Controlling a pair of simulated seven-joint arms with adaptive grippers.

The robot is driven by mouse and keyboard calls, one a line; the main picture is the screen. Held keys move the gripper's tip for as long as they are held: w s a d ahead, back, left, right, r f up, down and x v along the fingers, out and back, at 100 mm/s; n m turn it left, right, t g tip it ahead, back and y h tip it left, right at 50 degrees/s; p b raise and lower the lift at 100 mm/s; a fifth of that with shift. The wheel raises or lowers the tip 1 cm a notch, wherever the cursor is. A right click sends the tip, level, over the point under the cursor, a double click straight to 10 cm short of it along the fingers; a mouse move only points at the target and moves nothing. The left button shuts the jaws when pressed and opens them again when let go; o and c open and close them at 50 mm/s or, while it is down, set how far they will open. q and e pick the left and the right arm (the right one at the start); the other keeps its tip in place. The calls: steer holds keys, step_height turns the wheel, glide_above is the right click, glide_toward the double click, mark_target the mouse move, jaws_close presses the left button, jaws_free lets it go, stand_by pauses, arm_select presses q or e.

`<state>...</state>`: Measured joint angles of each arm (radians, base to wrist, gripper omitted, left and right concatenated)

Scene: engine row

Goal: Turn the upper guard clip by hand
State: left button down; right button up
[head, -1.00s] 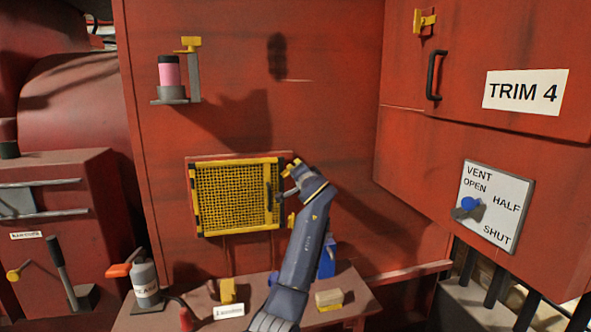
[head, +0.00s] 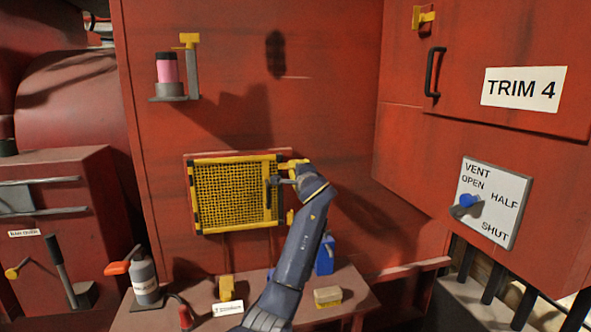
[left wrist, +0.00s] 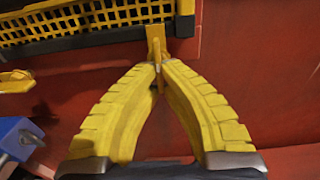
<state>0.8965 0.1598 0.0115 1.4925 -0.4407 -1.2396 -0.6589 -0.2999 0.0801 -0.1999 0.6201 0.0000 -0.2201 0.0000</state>
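The guard is a yellow-framed mesh panel (head: 235,195) on the red wall; its edge also shows in the left wrist view (left wrist: 70,20). The upper guard clip (left wrist: 155,38) is a small yellow piece at the guard's edge. In the head view it is mostly hidden by my left gripper (head: 288,170), at the guard's upper right corner. In the left wrist view the yellow fingers of this gripper (left wrist: 158,66) converge on the clip's thin tab, which stands between their tips. The lower clip (head: 290,217) sits below on the same side. My right gripper is not in view.
A bench below the guard holds a blue can (head: 325,257), a tan block (head: 328,296) and a grey bottle with a red top (head: 145,280). A red cabinet with a black handle (head: 434,72) and a vent dial plate (head: 490,203) stands at right.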

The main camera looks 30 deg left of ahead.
arm_select(q)
steer(key=shift+d+f, duration=0.1)
steer(key=shift+d, duration=0.05)
steer(key=c, duration=1.6)
jaws_free()
steer(key=v, duration=1.2)
